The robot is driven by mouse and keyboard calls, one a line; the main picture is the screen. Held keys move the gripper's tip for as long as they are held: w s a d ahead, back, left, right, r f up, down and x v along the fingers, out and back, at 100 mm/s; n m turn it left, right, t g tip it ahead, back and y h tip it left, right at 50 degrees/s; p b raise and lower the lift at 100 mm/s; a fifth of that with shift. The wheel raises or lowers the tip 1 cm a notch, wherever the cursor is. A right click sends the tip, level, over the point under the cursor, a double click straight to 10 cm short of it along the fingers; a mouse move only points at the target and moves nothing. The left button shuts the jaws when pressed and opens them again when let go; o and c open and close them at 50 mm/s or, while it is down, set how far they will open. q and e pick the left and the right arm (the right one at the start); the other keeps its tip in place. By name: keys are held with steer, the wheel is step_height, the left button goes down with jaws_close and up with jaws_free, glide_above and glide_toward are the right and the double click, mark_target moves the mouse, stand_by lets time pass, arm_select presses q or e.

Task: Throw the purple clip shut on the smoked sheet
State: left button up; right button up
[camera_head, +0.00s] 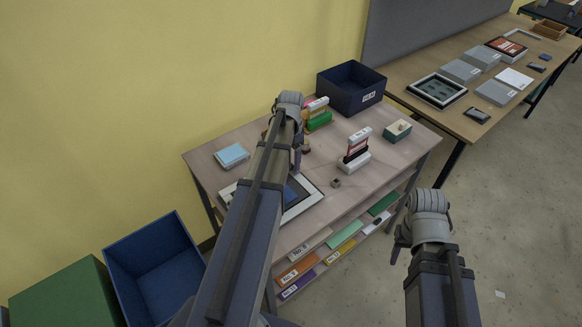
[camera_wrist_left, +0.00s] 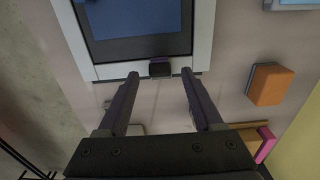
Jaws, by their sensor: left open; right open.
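The lightbox (camera_wrist_left: 203,45) is a pale-framed panel at the top of the left wrist view; its right part shows in the head view (camera_head: 303,207). A dark sheet (camera_wrist_left: 140,48), which looks like the smoked sheet, lies inside the frame with a blue piece (camera_wrist_left: 135,15) over it. A small dark clip with a purplish top (camera_wrist_left: 160,68) sits at the frame's near edge. My left gripper (camera_wrist_left: 160,74) is open, its fingertips on either side of the clip and apart from it. Its arm hides much of the lightbox in the head view. My right gripper (camera_head: 397,245) is open and empty, off the table's right side.
An orange block (camera_wrist_left: 270,84) lies right of my left gripper. A light blue stack (camera_head: 232,155) lies at the left.

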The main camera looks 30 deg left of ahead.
arm_select(q)
steer(key=shift+f, duration=0.6)
steer(key=shift+r, duration=0.1)
jaws_close()
